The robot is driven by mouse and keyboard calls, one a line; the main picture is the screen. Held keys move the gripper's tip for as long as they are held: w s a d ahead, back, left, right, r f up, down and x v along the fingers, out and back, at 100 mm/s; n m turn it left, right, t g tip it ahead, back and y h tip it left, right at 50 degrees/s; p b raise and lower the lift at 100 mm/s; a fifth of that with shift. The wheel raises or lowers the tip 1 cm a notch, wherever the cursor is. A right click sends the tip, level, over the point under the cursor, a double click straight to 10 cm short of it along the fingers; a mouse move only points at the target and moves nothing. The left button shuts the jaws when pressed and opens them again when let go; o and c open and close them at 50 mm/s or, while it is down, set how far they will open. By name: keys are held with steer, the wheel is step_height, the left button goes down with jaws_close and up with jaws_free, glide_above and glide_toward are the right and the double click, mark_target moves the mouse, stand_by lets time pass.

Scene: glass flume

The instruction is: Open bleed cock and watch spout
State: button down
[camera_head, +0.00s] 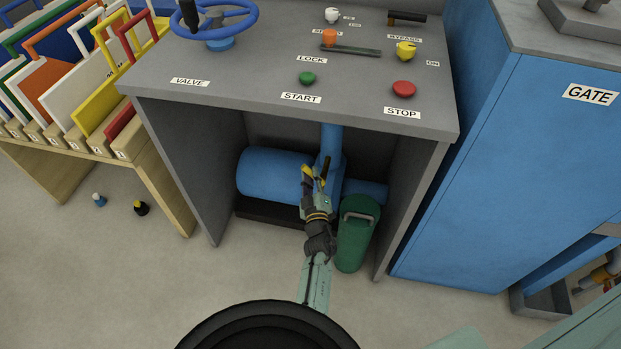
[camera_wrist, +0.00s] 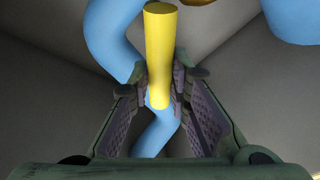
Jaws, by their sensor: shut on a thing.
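My gripper (camera_head: 316,180) reaches under the grey console, in front of the blue upright pipe (camera_head: 331,145). In the wrist view my gripper (camera_wrist: 168,100) is shut on a yellow rod-like handle (camera_wrist: 159,45), which stands between the two fingers and looks like the bleed cock's lever. A blue bent pipe (camera_wrist: 153,133) passes behind and below the handle; it may be the spout, but I cannot tell. No water shows. The body of the cock is hidden by the handle and fingers.
A blue horizontal tank (camera_head: 268,175) lies under the console. A green can (camera_head: 356,240) stands right of my forearm, close to it. The console's side panels (camera_head: 185,165) bound the space. A blue cabinet (camera_head: 470,170) stands right; a wooden rack (camera_head: 160,185) stands left.

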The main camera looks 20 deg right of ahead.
mark_target(322, 144)
steer(key=m+b, duration=0.1)
steer(key=m, duration=0.2)
steer(key=d+m+t+h+b, duration=0.1)
steer(key=shift+s+r+m+b, duration=0.2)
steer(key=shift+s+m+b, duration=0.1)
steer(key=shift+s+b, duration=0.1)
steer(key=shift+s+d+r+m+h+b, duration=0.2)
steer(key=shift+m+b, duration=0.25)
steer(key=shift+m, duration=0.3)
steer(key=shift+s+d+f+m+h+b, duration=0.1)
steer(key=shift+d+m+h+b, duration=0.1)
steer(key=shift+m+h+b, duration=0.3)
steer(key=shift+s+d+r+m+h+b, duration=0.15)
steer(key=shift+m+b, duration=0.3)
steer(key=shift+m, duration=0.5)
steer(key=shift+d, duration=0.15)
steer(key=c, duration=1.5)
jaws_free()
steer(key=shift+t, duration=0.3)
steer(key=shift+r, duration=0.1)
step_height(322, 144, up, 10)
steer(key=shift+f, duration=0.1)
